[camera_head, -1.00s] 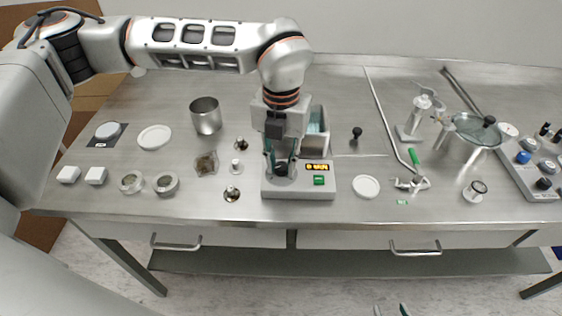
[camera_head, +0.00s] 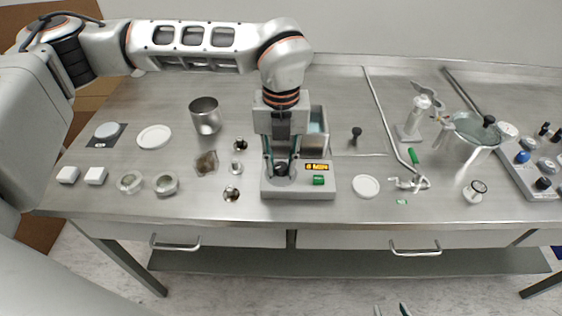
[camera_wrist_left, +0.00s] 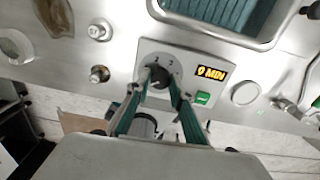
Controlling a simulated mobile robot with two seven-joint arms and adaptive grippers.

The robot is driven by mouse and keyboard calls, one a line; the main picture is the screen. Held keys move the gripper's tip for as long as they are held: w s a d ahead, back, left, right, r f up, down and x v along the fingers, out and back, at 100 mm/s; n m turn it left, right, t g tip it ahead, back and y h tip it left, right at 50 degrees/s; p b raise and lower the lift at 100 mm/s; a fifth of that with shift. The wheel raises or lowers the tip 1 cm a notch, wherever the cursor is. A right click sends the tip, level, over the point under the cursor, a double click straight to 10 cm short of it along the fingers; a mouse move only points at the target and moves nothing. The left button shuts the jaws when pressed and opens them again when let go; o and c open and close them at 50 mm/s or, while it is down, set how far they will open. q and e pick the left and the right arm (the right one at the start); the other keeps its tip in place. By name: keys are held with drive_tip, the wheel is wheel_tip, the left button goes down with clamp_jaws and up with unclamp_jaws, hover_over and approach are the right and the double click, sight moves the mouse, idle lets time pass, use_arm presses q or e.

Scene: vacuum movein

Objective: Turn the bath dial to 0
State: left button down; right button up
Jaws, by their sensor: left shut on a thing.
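The bath dial (camera_wrist_left: 158,84) is a dark round knob on a pale front panel with printed numbers around it. My left gripper (camera_wrist_left: 159,87) points down over it and is shut on it, one teal-lined finger on each side. The fingers hide part of the dial and its scale. The bath unit (camera_head: 300,193) stands near the table's front edge, its basin behind the panel. Its orange display (camera_wrist_left: 211,73) appears to read 9 MIN, above a green switch (camera_wrist_left: 202,98). My right gripper (camera_head: 391,310) shows only its fingertips at the bottom edge, apart and empty.
A white disc (camera_head: 365,187) lies right of the bath unit. Small metal fittings (camera_head: 232,194) stand close on its left.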

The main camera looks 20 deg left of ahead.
sight(281, 167)
use_arm(q)
drive_tip(key=c, duration=1.8)
unclamp_jaws()
drive_tip(key=shift+r, duration=0.1)
wheel_tip(281, 167, up, 12)
drive_tip(key=shift+f, duration=0.1)
